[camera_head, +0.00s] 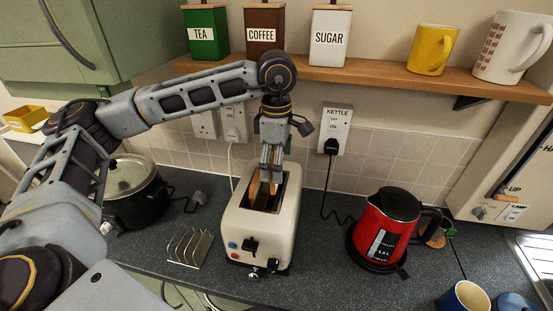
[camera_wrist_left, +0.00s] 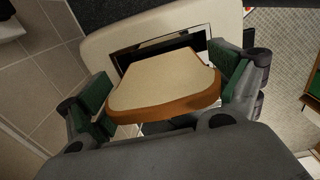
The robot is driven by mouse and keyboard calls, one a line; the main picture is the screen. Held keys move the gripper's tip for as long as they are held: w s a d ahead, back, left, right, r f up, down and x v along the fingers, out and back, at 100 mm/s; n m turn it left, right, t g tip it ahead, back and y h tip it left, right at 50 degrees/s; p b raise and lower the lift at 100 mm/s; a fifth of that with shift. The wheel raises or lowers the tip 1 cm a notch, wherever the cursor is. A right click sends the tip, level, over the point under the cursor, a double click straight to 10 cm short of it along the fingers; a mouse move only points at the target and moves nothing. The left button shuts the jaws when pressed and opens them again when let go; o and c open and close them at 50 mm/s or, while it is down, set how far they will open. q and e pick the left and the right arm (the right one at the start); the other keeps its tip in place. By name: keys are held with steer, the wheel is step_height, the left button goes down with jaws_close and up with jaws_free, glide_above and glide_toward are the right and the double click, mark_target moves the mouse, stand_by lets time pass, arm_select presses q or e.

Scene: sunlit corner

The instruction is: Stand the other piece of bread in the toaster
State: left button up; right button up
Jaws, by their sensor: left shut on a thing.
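A cream toaster (camera_head: 258,232) stands on the dark worktop, with its slots on top and a lever on its front end. My left gripper (camera_head: 270,180) points down over the slots. It is shut on a piece of bread (camera_wrist_left: 165,85), a pale slice with a brown crust, gripped by its side edges between the green finger pads. In the head view brown edges of bread show at the slots, partly hidden by the fingers; how deep the held slice sits is unclear. In the wrist view the toaster top (camera_wrist_left: 115,45) lies just beyond the slice. My right gripper is out of view.
A red kettle (camera_head: 378,222) stands to the right of the toaster. An empty metal toast rack (camera_head: 189,248) and a dark lidded pot (camera_head: 135,195) are to its left. A shelf (camera_head: 385,82) with canisters and mugs is above, near my left arm.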

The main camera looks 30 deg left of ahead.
arm_select(q)
steer(key=shift+f, duration=0.65)
steer(key=shift+f+b, duration=2.4)
steer(key=shift+f, duration=0.05)
steer(key=shift+f+b, duration=0.35)
steer(key=shift+f, duration=0.05)
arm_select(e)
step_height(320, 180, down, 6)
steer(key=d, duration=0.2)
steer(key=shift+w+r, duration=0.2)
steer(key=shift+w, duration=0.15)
